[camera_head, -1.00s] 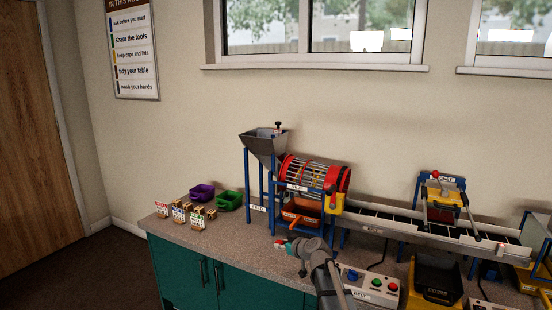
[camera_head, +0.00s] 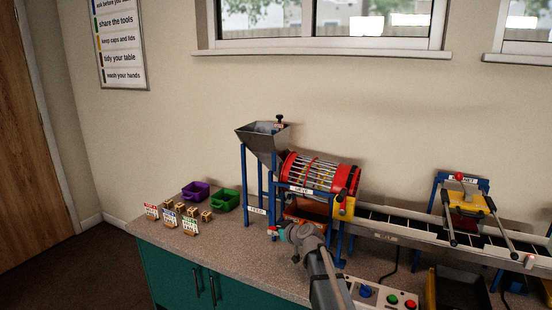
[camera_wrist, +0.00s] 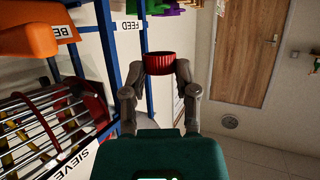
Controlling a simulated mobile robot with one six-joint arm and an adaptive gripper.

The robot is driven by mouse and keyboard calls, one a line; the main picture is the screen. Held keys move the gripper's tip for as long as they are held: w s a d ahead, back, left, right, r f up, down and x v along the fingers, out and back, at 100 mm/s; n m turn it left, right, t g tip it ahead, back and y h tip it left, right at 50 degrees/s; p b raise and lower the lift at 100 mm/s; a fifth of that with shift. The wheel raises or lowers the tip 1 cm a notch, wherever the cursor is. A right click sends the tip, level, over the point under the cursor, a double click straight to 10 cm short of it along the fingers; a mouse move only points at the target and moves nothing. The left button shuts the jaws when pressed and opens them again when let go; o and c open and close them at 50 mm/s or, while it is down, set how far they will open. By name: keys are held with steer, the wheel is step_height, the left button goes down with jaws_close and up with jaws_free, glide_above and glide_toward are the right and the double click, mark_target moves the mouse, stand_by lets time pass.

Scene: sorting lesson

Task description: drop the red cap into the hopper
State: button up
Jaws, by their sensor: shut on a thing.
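The red cap (camera_wrist: 159,63) is held between the two fingertips of my gripper (camera_wrist: 160,78) in the wrist view, with its ribbed side showing. In the head view my gripper (camera_head: 279,232) is in front of the sieve stand, low and close to the worktop, and a small bit of red shows at its tip. The hopper (camera_head: 263,138) is a grey metal funnel on blue legs, above and behind my gripper.
The red sieve drum (camera_head: 320,176) stands right of the hopper, above an orange bin (camera_head: 306,210). A conveyor (camera_head: 400,227) runs right. Purple (camera_head: 195,191) and green (camera_head: 227,199) trays and small labelled blocks stand left. A control box (camera_head: 386,297) is at the front.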

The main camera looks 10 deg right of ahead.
steer(key=shift+w+d, duration=0.1)
steer(key=shift+d, duration=0.15)
